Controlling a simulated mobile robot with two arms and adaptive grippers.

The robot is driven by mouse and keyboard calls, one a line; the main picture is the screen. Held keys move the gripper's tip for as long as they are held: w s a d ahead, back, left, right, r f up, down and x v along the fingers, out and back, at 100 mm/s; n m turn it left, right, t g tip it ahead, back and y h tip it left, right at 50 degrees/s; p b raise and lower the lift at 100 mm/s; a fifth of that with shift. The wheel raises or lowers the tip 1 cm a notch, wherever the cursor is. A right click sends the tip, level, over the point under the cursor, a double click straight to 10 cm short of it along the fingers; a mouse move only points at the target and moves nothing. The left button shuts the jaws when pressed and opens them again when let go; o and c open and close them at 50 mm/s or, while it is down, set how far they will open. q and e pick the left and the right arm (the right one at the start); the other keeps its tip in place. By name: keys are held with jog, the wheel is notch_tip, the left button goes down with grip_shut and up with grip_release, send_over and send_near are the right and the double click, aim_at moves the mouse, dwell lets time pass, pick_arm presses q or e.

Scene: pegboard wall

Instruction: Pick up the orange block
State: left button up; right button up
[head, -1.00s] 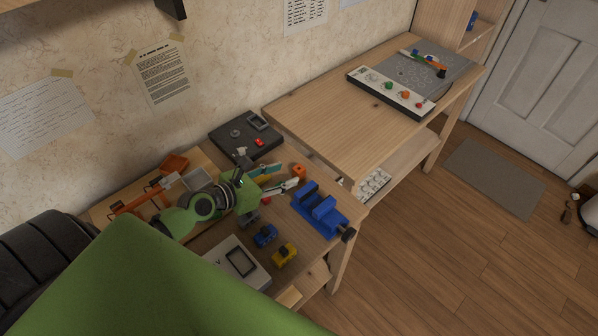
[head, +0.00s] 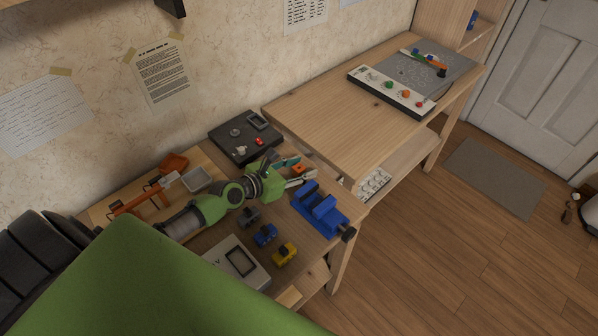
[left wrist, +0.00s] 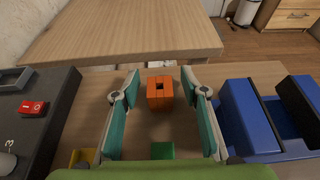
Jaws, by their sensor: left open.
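The orange block (head: 298,168) is a small block on the workbench, partly hidden by my gripper in the head view. In the left wrist view the orange block (left wrist: 160,103) stands upright with a dark hole in its top. My left gripper (head: 302,171) is open, with one finger on each side of the block. In the left wrist view my left gripper (left wrist: 161,80) shows clear gaps on both sides, so the fingers do not touch the block. My right gripper is not in view.
A blue vise (head: 319,212) stands close right of the gripper. A black box with a red switch (head: 259,141) lies to the left. Blue (head: 265,235) and yellow (head: 284,254) blocks sit nearer. A higher wooden table (head: 330,115) rises behind. A small green piece (left wrist: 162,150) shows between the fingers.

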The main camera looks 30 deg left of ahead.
aim_at(301, 166)
pick_arm(q)
jog(key=shift+c, duration=0.3)
jog(key=c, duration=1)
jog(key=shift+o, duration=0.2)
jog(key=shift+r+p, duration=0.3)
jog(key=shift+r, duration=0.2)
notch_tip(301, 166, up, 2)
jog(key=shift+r+p, duration=0.1)
jog(key=shift+p, duration=0.6)
jog(key=s+d+r+p, duration=0.2)
jog(key=s+d+r, duration=0.1)
jog(key=s+r, duration=0.7)
jog(key=s, duration=0.3)
jog(key=shift+s+d+p, duration=0.15)
jog(key=shift+s+p, duration=0.15)
jog(key=shift+p, duration=0.1)
